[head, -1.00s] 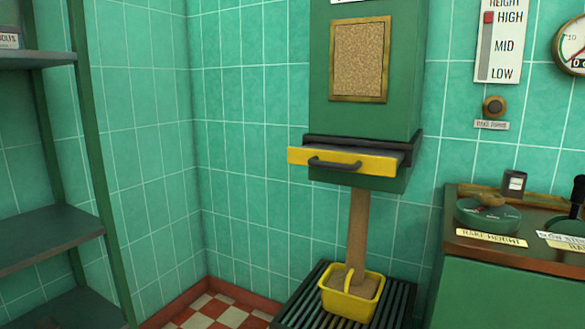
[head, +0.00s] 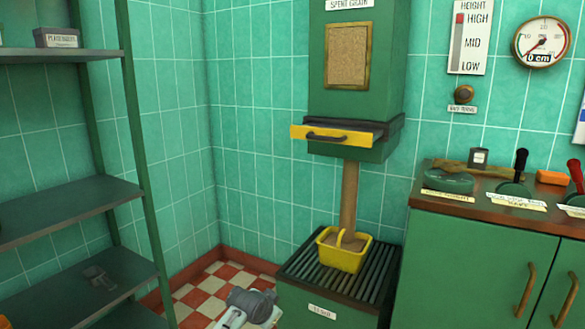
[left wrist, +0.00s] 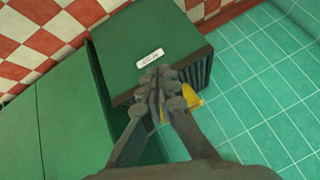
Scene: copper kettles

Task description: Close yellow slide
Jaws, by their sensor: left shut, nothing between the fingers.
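The yellow slide (head: 345,139) with a dark handle sticks out to the left beneath the green spent grain hopper (head: 368,90). A brown stream of grain (head: 349,195) falls from below it into a yellow bucket (head: 340,258). My left gripper (left wrist: 156,78) is shut and empty in the left wrist view. In that view it lies in front of a green stand with a label, and a bit of yellow (left wrist: 193,103) shows behind its fingers. Part of my arm shows low in the head view, apart from the slide. My right gripper is not in view.
The bucket stands on a dark slatted green stand (head: 300,262). A green metal shelf (head: 70,210) rises at the left. A counter (head: 480,190) with levers and cupboard doors is at the right.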

